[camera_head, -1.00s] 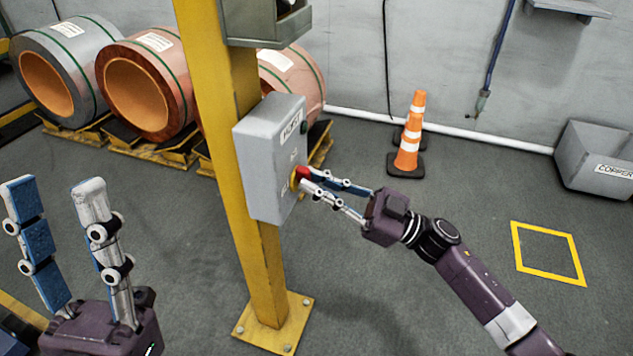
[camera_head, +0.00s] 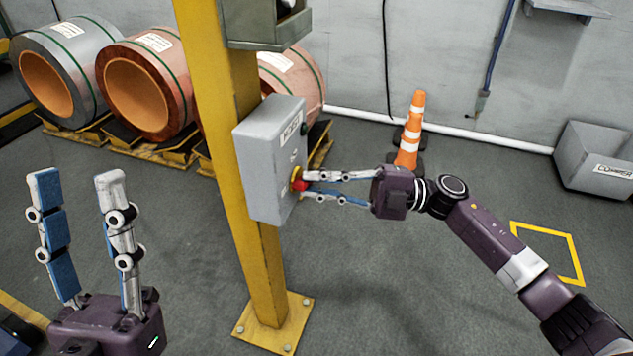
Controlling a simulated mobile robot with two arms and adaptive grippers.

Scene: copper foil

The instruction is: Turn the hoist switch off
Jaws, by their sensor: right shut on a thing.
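The hoist switch box (camera_head: 262,165) is a grey box fixed to a yellow post. Its labelled face is turned to the right. A red switch knob (camera_head: 298,184) on a yellow base sticks out of that face, low down. My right gripper (camera_head: 309,185) reaches in from the right and is shut on the red knob, its fingertips partly hiding it. My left gripper (camera_head: 76,178) is at the lower left, fingers pointing up, open and empty, well apart from the box.
The yellow post (camera_head: 262,270) stands on a bolted base plate. A grey housing (camera_head: 265,25) hangs above the box. Metal coils (camera_head: 150,85) sit on pallets behind. An orange cone (camera_head: 411,135) and a grey bin (camera_head: 590,150) stand at the right. The floor between is clear.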

